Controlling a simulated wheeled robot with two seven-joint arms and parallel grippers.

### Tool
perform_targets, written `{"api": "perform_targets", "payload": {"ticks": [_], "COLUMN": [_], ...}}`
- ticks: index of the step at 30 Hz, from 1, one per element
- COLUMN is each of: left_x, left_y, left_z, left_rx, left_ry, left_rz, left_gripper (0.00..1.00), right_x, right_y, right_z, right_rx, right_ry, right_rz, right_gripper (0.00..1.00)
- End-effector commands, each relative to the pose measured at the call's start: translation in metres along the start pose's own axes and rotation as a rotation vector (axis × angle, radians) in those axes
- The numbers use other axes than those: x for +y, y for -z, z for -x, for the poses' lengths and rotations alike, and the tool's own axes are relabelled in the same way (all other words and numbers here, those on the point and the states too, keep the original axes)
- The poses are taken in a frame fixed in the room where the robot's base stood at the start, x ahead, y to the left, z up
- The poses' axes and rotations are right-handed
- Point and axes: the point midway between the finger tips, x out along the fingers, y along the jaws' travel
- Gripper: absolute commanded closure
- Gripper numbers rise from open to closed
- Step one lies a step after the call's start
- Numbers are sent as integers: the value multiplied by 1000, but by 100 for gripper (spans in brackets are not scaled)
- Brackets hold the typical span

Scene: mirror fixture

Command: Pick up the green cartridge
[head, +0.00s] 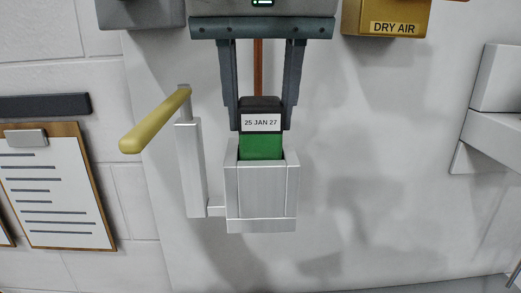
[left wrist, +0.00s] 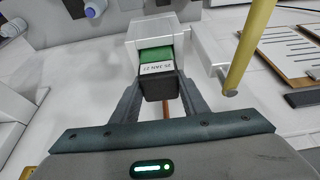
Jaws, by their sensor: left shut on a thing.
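The green cartridge (head: 261,147) has a dark cap and a white label reading "25 JAN 27". It stands upright with its lower part hidden inside a square metal holder (head: 261,195) on the wall. My left gripper (head: 261,117) comes from above and is shut on the cartridge's dark cap, one finger on each side. The left wrist view also shows the cartridge (left wrist: 156,54), the holder (left wrist: 189,38) and my left gripper's fingers (left wrist: 158,88) around the cap. My right gripper is not in view.
A yellow-handled lever (head: 155,121) juts out beside the holder on the left. A clipboard (head: 55,185) hangs farther left. A yellow box marked "DRY AIR" (head: 395,27) is at the upper right. A reddish-brown rod (head: 258,70) shows behind the gripper.

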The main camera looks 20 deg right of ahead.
Motion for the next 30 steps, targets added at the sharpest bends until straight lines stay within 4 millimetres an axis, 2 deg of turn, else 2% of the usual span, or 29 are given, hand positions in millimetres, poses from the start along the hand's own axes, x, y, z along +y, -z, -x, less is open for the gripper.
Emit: {"api": "perform_targets", "payload": {"ticks": [8, 14, 30], "left_x": [0, 1, 1], "left_y": [1, 7, 35], "left_z": [2, 16, 84], "left_rx": [1, 2, 1], "left_ry": [-1, -2, -1], "left_rz": [1, 2, 1], "left_gripper": [100, 100, 100], "right_x": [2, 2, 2], "right_y": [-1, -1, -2], "right_z": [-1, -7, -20], "right_rx": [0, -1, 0], "right_ry": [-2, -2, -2], "right_rz": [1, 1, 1], "right_gripper": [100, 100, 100]}}
